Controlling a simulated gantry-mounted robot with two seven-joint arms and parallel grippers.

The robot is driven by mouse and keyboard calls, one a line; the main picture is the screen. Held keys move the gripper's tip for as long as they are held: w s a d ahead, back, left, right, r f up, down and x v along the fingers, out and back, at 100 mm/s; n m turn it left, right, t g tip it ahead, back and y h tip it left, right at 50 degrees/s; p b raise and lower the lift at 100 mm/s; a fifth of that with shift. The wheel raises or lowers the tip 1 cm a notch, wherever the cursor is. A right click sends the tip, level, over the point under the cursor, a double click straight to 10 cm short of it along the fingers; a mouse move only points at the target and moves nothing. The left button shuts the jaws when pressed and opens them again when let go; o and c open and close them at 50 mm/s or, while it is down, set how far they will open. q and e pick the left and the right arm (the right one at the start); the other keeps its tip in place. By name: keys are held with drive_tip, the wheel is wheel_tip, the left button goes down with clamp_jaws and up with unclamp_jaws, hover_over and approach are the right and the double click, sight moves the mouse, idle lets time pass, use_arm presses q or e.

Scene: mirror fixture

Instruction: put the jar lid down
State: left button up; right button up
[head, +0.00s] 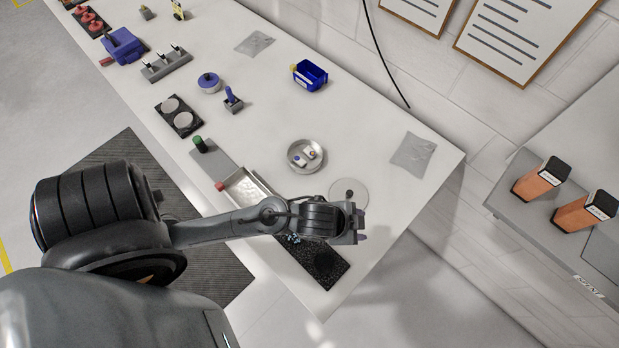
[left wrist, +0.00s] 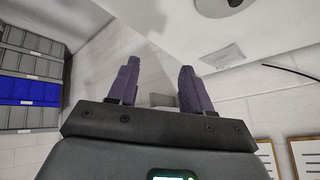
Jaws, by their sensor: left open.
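A round whitish jar (head: 208,86) with a blue lid (head: 208,77) on top stands on the white table, well up and left of my left gripper. No separate loose jar lid can be made out clearly. A flat, pale round disc (head: 344,200) lies on the table just beside my left gripper, partly hidden by it; I cannot tell what it is. My left gripper (head: 362,226) is over the table's near right end. In the left wrist view its two dark purple fingers (left wrist: 157,88) are apart, with nothing held between them. My right gripper is not in view.
A metal dish (head: 293,165) with small items stands behind the gripper. A metal tray (head: 240,183) and a black mat (head: 334,272) are near it. A blue bin (head: 308,86) and grey bag (head: 413,154) lie farther back. Bare table (head: 440,158) is at the right corner.

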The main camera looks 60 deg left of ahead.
use_arm(q)
drive_tip(key=s+a+n+g, duration=0.1)
drive_tip(key=s+a+n, duration=0.1)
drive_tip(key=s, duration=0.3)
drive_tip(key=s+a+f+n+g+y, duration=0.1)
drive_tip(key=s+a+n+g, duration=0.1)
drive_tip(key=s+a, duration=0.2)
drive_tip(key=shift+s+f+n, duration=0.15)
drive_tip(key=shift+s+n, duration=0.15)
drive_tip(key=shift+s, duration=0.4)
